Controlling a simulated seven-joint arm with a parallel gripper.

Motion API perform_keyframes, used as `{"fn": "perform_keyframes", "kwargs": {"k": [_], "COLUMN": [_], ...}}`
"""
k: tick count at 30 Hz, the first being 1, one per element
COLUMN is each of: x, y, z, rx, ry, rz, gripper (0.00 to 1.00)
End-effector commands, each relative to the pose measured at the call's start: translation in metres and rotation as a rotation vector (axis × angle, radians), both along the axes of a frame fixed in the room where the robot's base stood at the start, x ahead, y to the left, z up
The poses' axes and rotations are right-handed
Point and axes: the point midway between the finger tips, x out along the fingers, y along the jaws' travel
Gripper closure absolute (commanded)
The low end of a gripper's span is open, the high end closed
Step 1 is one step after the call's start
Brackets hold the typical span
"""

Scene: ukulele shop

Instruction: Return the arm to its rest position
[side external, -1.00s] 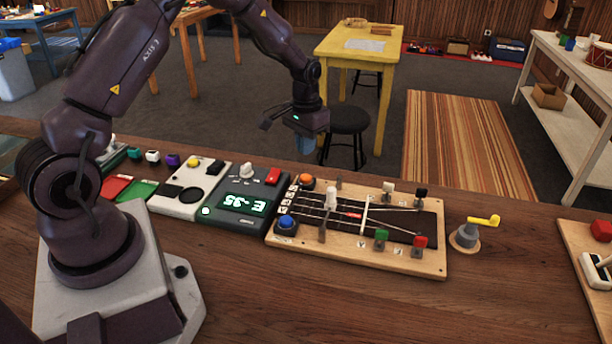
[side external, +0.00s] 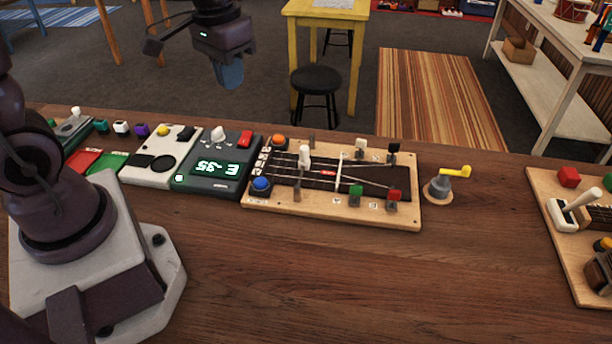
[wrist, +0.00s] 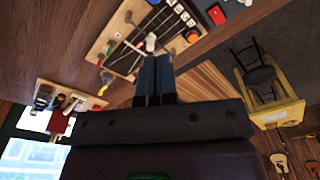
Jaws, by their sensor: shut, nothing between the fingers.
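My gripper (side external: 230,80) hangs in the air above and beyond the far edge of the workbench, at the upper middle-left of the side view. Its blue fingers are together with nothing between them; in the wrist view the closed fingers (wrist: 155,78) point toward the bench. The gripper is apart from everything on the bench. My arm's upper links are mostly out of the side view.
On the bench (side external: 300,280) stand a string board (side external: 325,215) with coloured knobs, a tuner box (side external: 205,180) reading "E -35", a yellow-handled crank (side external: 440,187) and a board with a red block (side external: 568,178). A black stool (side external: 315,80) stands behind. The front of the bench is clear.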

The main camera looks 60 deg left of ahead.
Motion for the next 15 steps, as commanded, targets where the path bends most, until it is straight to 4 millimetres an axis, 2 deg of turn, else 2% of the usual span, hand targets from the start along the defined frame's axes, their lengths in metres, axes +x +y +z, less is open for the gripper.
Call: {"fn": "perform_keyframes", "kwargs": {"k": [1, 3, 9, 15], "x": [-0.014, -0.032, -0.076, -0.096], "y": [-0.009, -0.020, -0.044, -0.056], "z": [0.014, 0.027, 0.054, 0.074], "rx": [0.007, 0.014, 0.026, 0.032], "ry": [-0.039, -0.084, -0.231, -0.366], "rz": [-0.018, -0.041, -0.109, -0.162], "gripper": [1.00, 1.00, 1.00, 1.00]}}
